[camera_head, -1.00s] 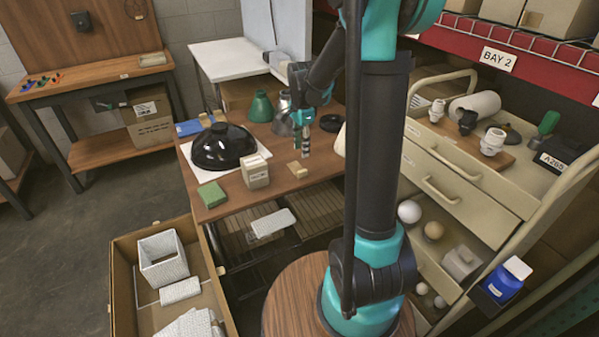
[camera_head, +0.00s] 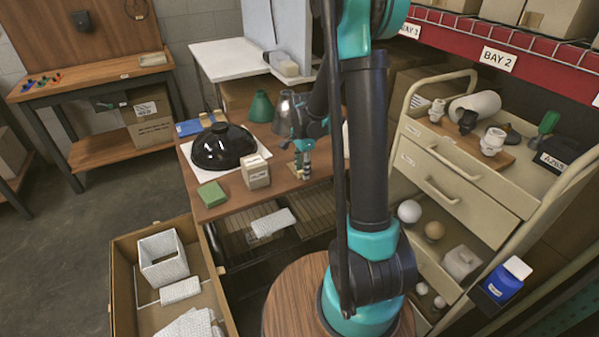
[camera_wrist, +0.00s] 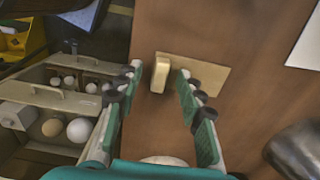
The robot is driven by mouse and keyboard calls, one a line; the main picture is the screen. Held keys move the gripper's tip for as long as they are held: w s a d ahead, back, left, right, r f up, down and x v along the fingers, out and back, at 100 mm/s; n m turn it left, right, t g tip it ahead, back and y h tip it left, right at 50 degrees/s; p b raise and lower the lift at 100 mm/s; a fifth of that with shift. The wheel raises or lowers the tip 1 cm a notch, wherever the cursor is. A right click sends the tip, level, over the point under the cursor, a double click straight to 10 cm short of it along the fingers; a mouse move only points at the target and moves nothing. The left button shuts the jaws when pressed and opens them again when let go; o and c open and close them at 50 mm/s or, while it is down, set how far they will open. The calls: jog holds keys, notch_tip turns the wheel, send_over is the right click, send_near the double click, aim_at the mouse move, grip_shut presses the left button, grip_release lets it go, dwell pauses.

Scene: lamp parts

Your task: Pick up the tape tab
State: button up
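The tape tab shows in the wrist view as a small cream block (camera_wrist: 160,73) at the edge of a flat tan piece (camera_wrist: 212,76) on the brown table. My gripper (camera_wrist: 158,78) is open, with one finger on each side of the cream block. The right finger is over the tan piece. No contact with the block shows. In the head view my gripper (camera_head: 302,172) points down over the table near its front edge and mostly hides the tab.
On the table (camera_head: 232,207) are a black dome shade (camera_head: 222,147), a small carton (camera_head: 256,172), a green block (camera_head: 212,194), a green cone (camera_head: 261,107) and a clear grey shade (camera_head: 284,113). A drawer cart (camera_head: 455,180) stands to the right. An open box (camera_head: 124,290) is at front left.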

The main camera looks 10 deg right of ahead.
jog(key=c, duration=0.9)
jog(key=shift+o, duration=0.2)
jog(key=shift+r, duration=0.15)
notch_tip(320, 180, up, 20)
